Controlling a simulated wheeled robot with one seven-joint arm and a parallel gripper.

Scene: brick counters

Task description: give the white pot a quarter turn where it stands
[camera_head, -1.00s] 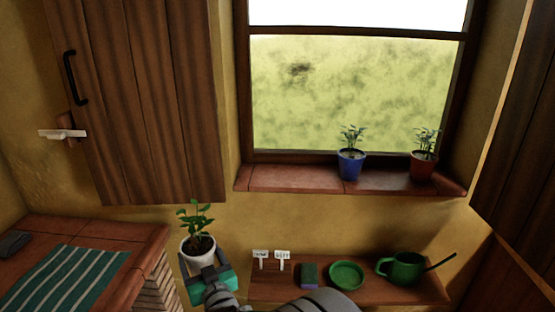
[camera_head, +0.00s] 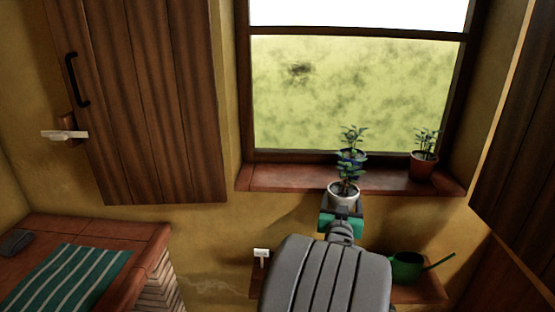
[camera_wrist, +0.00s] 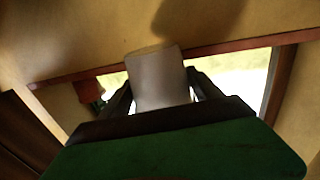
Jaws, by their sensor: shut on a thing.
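The white pot (camera_head: 343,199) with a green leafy plant is held in my gripper (camera_head: 341,212), in front of the window sill's edge in the head view. In the wrist view the pot (camera_wrist: 158,80) sits between the two dark fingers of my gripper (camera_wrist: 160,92), which are shut on it. The pot looks upright in the head view. Whether it touches the sill cannot be told. Its lower part is partly hidden by the gripper in the head view.
A blue pot (camera_head: 351,156) stands on the sill (camera_head: 280,179) right behind the white pot, partly hidden. A terracotta pot (camera_head: 423,167) stands to the right. A green watering can (camera_head: 407,266) is on the lower shelf. The sill's left part is clear.

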